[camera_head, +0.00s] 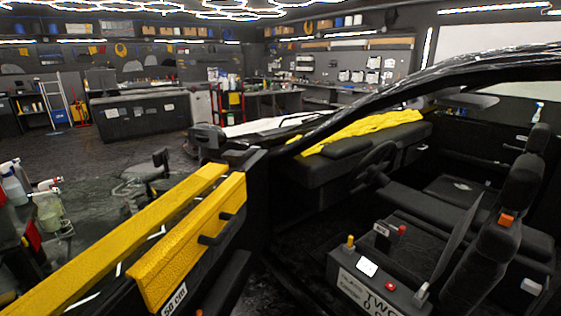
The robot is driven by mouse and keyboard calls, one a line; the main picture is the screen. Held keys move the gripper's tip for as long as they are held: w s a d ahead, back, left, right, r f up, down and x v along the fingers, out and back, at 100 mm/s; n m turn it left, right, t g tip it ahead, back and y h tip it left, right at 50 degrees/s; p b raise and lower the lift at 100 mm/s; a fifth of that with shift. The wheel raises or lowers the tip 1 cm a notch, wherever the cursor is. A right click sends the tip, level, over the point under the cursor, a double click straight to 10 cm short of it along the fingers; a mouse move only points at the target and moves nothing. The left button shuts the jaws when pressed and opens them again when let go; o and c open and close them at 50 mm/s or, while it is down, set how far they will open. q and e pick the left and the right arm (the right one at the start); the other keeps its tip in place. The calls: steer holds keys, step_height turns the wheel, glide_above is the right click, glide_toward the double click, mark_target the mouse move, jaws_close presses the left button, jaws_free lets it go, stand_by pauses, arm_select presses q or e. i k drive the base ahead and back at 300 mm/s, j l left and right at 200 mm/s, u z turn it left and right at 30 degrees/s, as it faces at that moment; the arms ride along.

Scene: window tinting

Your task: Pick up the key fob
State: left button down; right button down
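I cannot pick out a key fob for certain. The black centre console (350,275) carries several small items: a white card (367,267), a red button (391,286), a yellow-topped knob (349,243) and a red-topped piece (402,230). A flat dark item with a small pale mark (462,186) lies on the far seat. Any of these places could hide a small dark fob. Neither of my grippers shows in this view.
The open car door with yellow trim (190,245) stands at left. The steering wheel (372,166), seat back (515,190) and roof pillar (375,98) crowd the cabin. A yellow cloth (375,128) covers the dashboard. Spray bottles (48,210) stand at far left.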

mark_target(423, 290)
steer(key=z, duration=1.35)
steer(key=i+j, duration=0.65)
steer(key=i+j+z, duration=0.15)
steer(key=z, duration=1.6)
